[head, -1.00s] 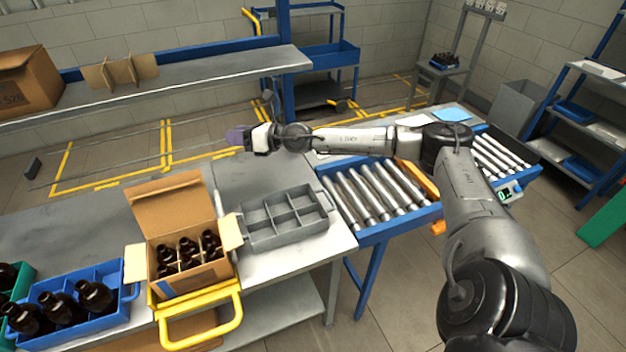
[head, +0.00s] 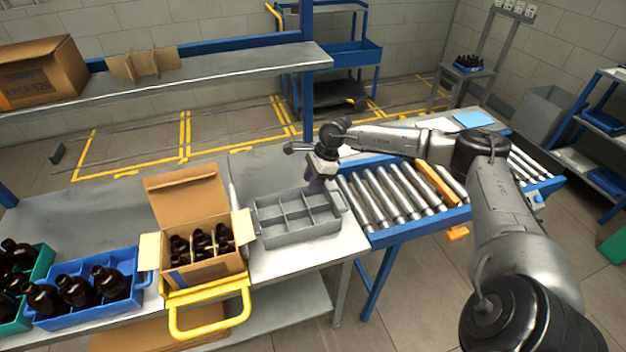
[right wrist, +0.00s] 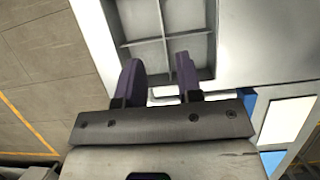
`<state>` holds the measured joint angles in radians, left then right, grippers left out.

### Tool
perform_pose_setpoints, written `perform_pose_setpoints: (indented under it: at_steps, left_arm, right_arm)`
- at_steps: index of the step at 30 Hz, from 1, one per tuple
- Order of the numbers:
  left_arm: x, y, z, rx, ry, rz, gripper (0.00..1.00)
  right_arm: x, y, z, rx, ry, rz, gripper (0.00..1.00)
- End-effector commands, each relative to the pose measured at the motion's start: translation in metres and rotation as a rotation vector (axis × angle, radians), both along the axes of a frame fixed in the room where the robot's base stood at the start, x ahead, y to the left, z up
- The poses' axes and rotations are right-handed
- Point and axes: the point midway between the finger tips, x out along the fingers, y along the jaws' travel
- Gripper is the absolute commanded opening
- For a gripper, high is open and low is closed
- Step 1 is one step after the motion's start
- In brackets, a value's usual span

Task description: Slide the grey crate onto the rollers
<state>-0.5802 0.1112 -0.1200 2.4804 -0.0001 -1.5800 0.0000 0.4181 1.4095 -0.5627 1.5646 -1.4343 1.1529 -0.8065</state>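The grey crate (head: 303,234), divided into several empty compartments, sits on the metal table beside the rollers (head: 392,195). My right gripper (head: 316,186) points down at the crate's far side, near its far right corner. In the right wrist view its two purple fingers (right wrist: 160,80) are apart, with the crate's rim and compartments (right wrist: 165,25) just beyond them. I cannot tell whether the fingers touch the crate. My left gripper is not in view.
A carton of amber bottles (head: 207,264) stands close left of the crate, above a yellow handle (head: 212,334). A blue crate of bottles (head: 140,283) is farther left. An orange bar (head: 437,182) crosses the rollers. A shelf (head: 200,80) hangs behind.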

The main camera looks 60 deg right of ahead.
Motion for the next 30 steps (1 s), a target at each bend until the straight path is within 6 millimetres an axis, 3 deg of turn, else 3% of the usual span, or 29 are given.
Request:
perform_pose_setpoints:
  at_steps: [16,30]
  left_arm:
    - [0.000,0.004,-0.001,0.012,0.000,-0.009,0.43]
    - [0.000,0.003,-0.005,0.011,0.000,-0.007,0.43]
  right_arm:
    - [0.003,0.003,-0.008,0.000,-0.005,0.009,0.33]
    - [0.023,0.025,-0.080,0.001,-0.005,0.009,0.33]
